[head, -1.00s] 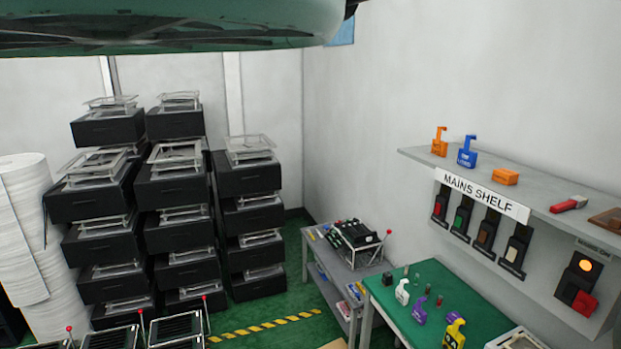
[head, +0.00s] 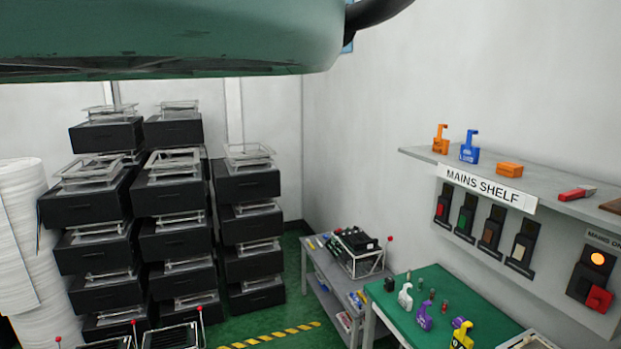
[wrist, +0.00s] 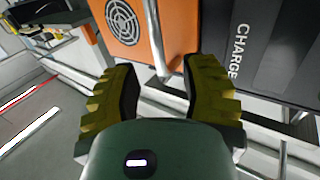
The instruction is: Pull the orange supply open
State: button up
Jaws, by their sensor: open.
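The orange supply (wrist: 132,28) shows at the top of the wrist view as an orange front with a round, slotted vent. A pale metal bar handle (wrist: 155,40) runs down along its right part. My gripper (wrist: 161,75) is open, with a yellow-green finger on each side. The handle's lower end shows in the gap between the fingertips, and neither finger is visibly closed on it. I cannot tell how deep the bar sits between them. The orange supply and my gripper are not in the head view.
A dark panel marked CHARGE (wrist: 258,45) is right of the orange front, close to the right finger. In the head view, stacked black units (head: 170,190) stand at left, a green-topped table (head: 480,310) at lower right, and the mains shelf (head: 560,195) on the right wall.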

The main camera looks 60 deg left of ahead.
jog(key=shift+p+x, duration=0.8)
jog(key=shift+x, duration=1.65)
jog(key=shift+c, duration=0.2)
grip_shut()
